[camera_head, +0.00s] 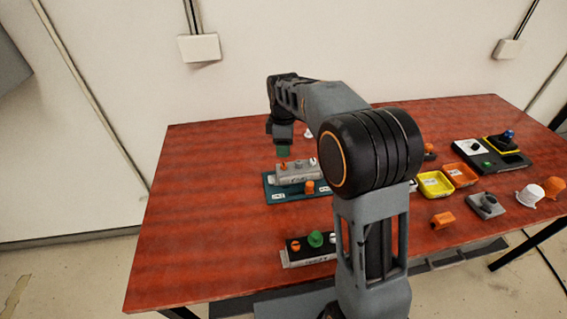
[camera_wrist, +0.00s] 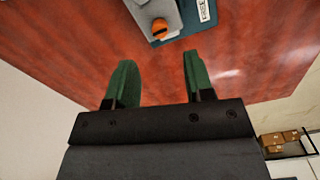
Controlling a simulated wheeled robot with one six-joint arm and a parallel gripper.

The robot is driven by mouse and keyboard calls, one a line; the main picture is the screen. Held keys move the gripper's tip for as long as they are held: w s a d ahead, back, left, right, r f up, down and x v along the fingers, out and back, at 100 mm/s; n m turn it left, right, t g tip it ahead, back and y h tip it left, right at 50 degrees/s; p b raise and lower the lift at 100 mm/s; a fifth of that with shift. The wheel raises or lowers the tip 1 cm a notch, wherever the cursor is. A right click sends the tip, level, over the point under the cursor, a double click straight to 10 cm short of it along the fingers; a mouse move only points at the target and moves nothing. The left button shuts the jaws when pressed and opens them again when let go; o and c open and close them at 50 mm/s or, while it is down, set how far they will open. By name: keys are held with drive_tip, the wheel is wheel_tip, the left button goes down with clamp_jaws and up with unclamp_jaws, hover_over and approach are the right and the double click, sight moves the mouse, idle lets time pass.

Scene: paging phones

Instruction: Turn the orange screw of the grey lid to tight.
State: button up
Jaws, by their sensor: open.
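The grey lid (camera_head: 297,173) lies on a teal base (camera_head: 270,192) at the middle left of the table. An orange screw (camera_head: 284,166) stands at the lid's left end, with a white one at its right end. In the wrist view, the lid (camera_wrist: 145,10) is cut off by the top edge, and an orange screw (camera_wrist: 160,29) shows on it with a slot-like mark I cannot read. My gripper (camera_wrist: 155,82) has its two green fingers apart with only table between them. In the head view, my gripper (camera_head: 283,150) hangs just behind the lid, apart from the screw.
A black-topped box (camera_head: 310,247) with orange, green and white knobs is nearer the front. Yellow (camera_head: 435,184) and orange (camera_head: 460,174) trays, a grey block (camera_head: 487,205) and a white cup (camera_head: 530,195) are on the right. The table's left part (camera_head: 200,220) is clear.

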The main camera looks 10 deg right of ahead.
sight(284, 164)
wheel_tip(284, 164, down, 8)
drive_tip(key=shift+r, duration=0.2)
idle(0.3)
clamp_jaws()
idle(0.3)
